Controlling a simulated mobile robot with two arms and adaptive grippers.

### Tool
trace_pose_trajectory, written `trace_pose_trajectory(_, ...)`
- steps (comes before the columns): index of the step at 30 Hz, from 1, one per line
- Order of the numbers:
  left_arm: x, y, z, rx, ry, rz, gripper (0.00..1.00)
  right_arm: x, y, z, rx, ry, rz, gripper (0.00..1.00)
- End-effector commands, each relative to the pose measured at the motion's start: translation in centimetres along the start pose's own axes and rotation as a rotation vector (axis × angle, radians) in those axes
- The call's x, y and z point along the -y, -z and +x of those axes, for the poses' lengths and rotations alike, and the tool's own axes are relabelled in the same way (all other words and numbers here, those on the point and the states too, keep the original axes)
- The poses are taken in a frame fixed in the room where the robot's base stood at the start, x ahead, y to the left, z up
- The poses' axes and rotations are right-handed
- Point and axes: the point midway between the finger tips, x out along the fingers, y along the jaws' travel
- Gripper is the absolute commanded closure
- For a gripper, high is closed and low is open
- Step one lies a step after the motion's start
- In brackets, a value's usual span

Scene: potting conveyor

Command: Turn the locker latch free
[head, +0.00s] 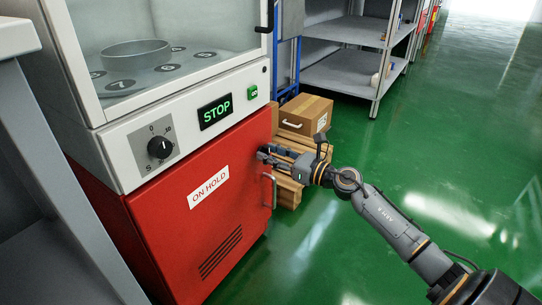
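The red locker (215,225) has a door with a white "ON HOLD" label (208,187) and a grey bar handle (273,192) near its right edge. My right gripper (262,154) reaches in from the right, with its fingertips at the upper right edge of the red door, just above the handle. No latch shows clearly; the dark fingers cover that spot. I cannot tell whether the fingers touch the door or close on anything. My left gripper is not in view.
Above the door is a white panel with a black knob (160,147) and a green "STOP" display (215,110). A cardboard box (305,114) and wooden pallets (288,190) stand behind my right gripper. Grey shelves (345,75) stand farther back. The green floor (440,130) at right is open.

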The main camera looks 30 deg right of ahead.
Motion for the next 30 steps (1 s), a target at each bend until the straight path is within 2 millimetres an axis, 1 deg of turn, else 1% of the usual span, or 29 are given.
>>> trace_pose_trajectory(8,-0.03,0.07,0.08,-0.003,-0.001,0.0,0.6,0.01,-0.05,0.17,0.0,0.0,0.0,0.64)
trace_pose_trajectory(9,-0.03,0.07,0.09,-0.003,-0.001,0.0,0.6,0.01,-0.04,0.16,0.0,0.0,0.0,0.66)
trace_pose_trajectory(14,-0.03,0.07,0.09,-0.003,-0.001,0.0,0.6,0.0,-0.04,0.16,0.001,0.0,0.0,0.99)
trace_pose_trajectory(15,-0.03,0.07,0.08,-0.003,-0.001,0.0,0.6,0.0,-0.04,0.16,0.001,0.0,0.0,1.0)
trace_pose_trajectory(24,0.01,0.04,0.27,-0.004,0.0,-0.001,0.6,0.04,-0.14,0.17,0.002,0.001,0.011,1.0)
trace_pose_trajectory(30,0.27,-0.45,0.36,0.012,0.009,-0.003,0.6,0.07,-0.36,0.18,0.002,0.002,0.08,1.0)
